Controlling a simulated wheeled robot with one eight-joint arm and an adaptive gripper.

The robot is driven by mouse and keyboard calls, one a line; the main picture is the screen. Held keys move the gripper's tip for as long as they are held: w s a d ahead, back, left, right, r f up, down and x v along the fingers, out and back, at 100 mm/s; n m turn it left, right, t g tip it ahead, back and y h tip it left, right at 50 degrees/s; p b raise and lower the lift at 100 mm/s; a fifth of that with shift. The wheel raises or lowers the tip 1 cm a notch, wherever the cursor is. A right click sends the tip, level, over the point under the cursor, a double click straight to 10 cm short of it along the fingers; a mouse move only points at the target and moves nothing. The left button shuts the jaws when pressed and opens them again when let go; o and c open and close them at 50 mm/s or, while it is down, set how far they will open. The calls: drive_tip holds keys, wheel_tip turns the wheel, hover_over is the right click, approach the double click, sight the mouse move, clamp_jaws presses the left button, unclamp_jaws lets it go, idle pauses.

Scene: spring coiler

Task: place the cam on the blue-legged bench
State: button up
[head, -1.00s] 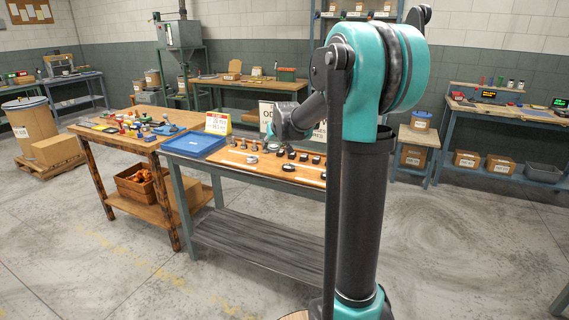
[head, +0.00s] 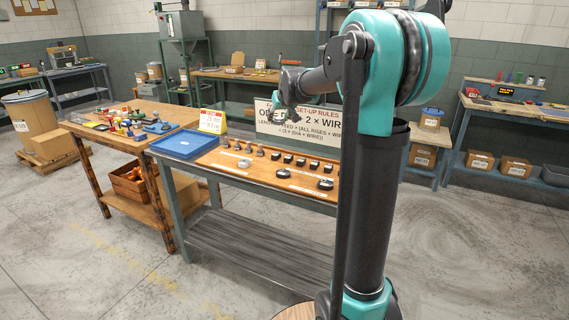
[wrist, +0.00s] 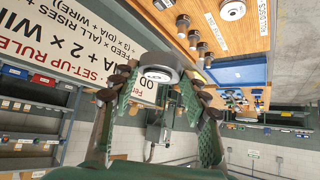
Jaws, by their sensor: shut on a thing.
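My gripper (wrist: 158,80) is shut on a round dark and light grey piece (wrist: 160,72), apparently the cam, between its green-padded fingers. In the head view my gripper (head: 272,112) is raised above the back edge of the parts bench, in front of the sign; the held piece is too small to make out there. A bench with blue legs (head: 452,122) stands at the right by the wall. Another bench with bluish legs (head: 75,70) stands at the far left; I cannot tell which one the task means.
The parts bench carries a wooden board (head: 255,173) with several knobs and discs, a blue tray (head: 180,144) and a rules sign (head: 300,125). A wooden table (head: 125,112) with tools stands to its left. My arm hides part of the right side. Open floor lies in front.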

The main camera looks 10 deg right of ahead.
drive_tip(key=shift+w+d+f, duration=0.15)
drive_tip(key=shift+w+f, duration=0.05)
drive_tip(key=shift+w, duration=0.05)
wheel_tip(320, 180, down, 20)
drive_tip(key=shift+r, duration=0.2)
drive_tip(key=o, duration=1.2)
drive_tip(key=shift+f, duration=0.1)
drive_tip(key=shift+c, duration=0.2)
